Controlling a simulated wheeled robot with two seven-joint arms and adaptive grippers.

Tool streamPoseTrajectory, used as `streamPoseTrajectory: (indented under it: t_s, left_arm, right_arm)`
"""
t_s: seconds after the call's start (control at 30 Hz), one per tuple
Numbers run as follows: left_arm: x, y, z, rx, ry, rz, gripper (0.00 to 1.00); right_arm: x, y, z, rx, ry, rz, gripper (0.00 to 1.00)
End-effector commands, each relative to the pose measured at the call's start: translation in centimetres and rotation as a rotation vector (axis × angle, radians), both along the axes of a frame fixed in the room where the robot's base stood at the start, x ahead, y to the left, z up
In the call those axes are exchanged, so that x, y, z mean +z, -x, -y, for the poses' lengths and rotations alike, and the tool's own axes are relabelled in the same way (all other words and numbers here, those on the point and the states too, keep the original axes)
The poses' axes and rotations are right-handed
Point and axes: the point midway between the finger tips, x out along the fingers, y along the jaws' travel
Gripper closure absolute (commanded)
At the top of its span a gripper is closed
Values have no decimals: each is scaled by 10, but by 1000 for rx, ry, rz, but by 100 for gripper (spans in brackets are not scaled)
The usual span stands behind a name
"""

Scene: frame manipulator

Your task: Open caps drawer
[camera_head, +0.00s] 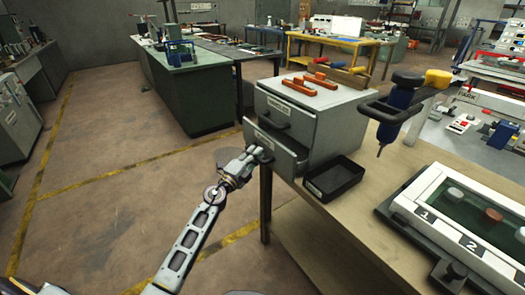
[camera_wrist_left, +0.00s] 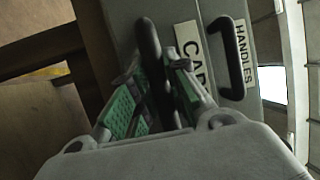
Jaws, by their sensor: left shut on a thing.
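A grey two-drawer cabinet (camera_head: 315,125) stands on the wooden table. Its lower drawer (camera_head: 290,160) looks pulled out a little, with a dark gap above its front. In the left wrist view the label starting "CA" (camera_wrist_left: 190,48), partly covered by a finger, marks the caps drawer. Beside it is the caps drawer's black handle (camera_wrist_left: 149,42). My left gripper (camera_head: 262,155) is at this lower drawer front. In the wrist view its green-padded fingers (camera_wrist_left: 158,92) are shut around the handle. My right gripper is not in view.
The HANDLES drawer (camera_head: 275,113) above is closed. Orange handles (camera_head: 312,83) lie on the cabinet top. A black tray (camera_head: 334,178) sits beside the cabinet, near a hanging blue-black tool (camera_head: 397,105) and a numbered panel (camera_head: 465,215). Floor left of the table is clear.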

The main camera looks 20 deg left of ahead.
Motion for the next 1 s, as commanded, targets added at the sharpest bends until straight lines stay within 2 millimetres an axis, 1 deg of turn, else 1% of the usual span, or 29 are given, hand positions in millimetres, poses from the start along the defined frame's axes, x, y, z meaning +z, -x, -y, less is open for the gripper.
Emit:
streamPoseTrajectory:
  t_s: [0.03, 0.3, 0.6, 0.8, 1.0]
  left_arm:
    - [-2, 8, -6, 0, -3, -4, 100]
    - [-2, 46, -35, 0, -2, -5, 100]
    - [-3, 83, -64, 0, -1, -4, 100]
    - [-2, 98, -76, 1, -1, -3, 100]
    - [-2, 104, -81, 0, -1, -2, 100]
  right_arm:
    - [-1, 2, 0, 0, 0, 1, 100]
    - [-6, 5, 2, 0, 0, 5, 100]
    - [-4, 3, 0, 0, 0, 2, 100]
    - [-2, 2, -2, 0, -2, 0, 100]
    - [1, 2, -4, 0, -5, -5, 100]
